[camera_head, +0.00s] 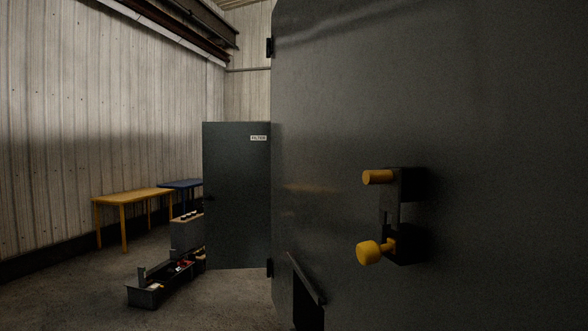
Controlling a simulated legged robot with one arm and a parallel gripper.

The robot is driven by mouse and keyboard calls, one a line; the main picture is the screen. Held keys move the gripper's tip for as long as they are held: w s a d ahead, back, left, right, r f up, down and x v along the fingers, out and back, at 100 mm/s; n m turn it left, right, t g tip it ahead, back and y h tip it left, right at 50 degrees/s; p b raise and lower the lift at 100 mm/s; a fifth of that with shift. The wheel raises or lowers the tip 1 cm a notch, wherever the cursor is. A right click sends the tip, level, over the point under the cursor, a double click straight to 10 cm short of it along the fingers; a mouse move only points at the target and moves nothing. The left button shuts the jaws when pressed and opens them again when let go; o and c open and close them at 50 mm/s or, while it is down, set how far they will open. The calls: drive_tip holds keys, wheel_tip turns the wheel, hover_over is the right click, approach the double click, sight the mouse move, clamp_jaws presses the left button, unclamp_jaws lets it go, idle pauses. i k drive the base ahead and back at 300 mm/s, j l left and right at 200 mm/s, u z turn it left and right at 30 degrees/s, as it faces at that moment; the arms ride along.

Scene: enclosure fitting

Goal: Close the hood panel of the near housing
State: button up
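A large dark grey metal panel (480,90) fills the right half of the view, very close to me. It carries a black latch bracket (407,185) with an upper yellow peg (377,177) and a lower, thicker yellow knob (370,253). Black hinge-like fittings (270,47) sit along its left edge. I cannot tell whether this panel is the hood panel, or whether it is open or shut. A dark angular piece (306,278) shows at the bottom, and I cannot tell what it is. My gripper cannot be made out.
A dark cabinet labelled FILTER (235,200) stands behind to the left. Near it, a low dark tray (148,296) with small items lies on the floor. A yellow table (130,195) and a blue table (181,184) stand by the left wall. The floor at front left is clear.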

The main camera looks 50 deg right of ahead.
sight(490, 97)
drive_tip(key=z, duration=1.7)
drive_tip(key=k, duration=0.6)
